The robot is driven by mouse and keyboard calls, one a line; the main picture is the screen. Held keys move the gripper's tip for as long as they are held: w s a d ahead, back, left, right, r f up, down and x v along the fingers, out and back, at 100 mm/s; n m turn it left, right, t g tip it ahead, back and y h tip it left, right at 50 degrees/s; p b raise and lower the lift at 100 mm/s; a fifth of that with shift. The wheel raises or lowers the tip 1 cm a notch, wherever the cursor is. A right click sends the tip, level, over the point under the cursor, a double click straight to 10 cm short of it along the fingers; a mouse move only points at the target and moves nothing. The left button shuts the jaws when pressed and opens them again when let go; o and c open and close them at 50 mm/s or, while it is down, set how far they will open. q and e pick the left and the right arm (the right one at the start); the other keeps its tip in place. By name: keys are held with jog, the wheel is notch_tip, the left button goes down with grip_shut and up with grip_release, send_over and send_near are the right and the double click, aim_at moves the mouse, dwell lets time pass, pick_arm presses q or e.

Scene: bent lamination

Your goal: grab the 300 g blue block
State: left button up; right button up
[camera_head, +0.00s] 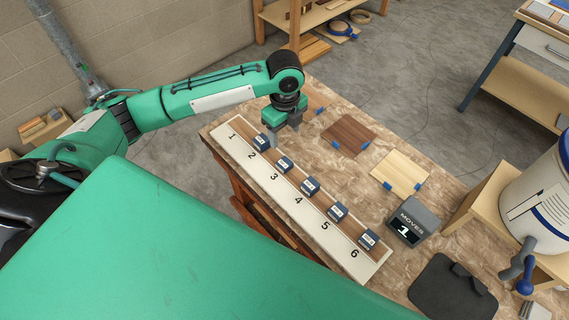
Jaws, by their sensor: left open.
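Several small dark-blue blocks with white labels sit in a row on a pale numbered board (372,272). One block each stands beside number 2 (262,142), number 3 (284,165), number 4 (310,186), number 5 (337,212) and number 6 (369,239). No block stands beside number 1. The labels are too small to read, so I cannot tell which is the 300 g block. My left gripper (284,134) is open and empty, pointing down just right of the block at number 2. My right gripper is not in view.
A dark box reading "MOVES 1" (413,221) stands right of the board. A dark wood panel (348,134) and a light one (400,173) lie behind, with blue clips. A black pad (450,287) and a white bucket (535,205) are at right.

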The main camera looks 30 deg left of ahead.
pick_arm(q)
jog(key=p, duration=0.1)
send_over(285, 163)
jog(key=f, duration=0.7)
jog(key=shift+w+a+f, duration=0.2)
jog(key=shift+w+f, duration=0.05)
jog(key=shift+f, duration=0.1)
jog(key=shift+f+p, duration=0.25)
jog(key=shift+p, duration=0.15)
jog(key=f, duration=0.1)
jog(key=f+p, duration=0.1)
jog(key=f, duration=0.1)
jog(key=shift+s+d+f+p, duration=0.15)
jog(key=shift+s+f+p, duration=0.15)
jog(key=shift+f, duration=0.55)
jog(key=c, duration=1.3)
jog(key=shift+r, duration=0.1)
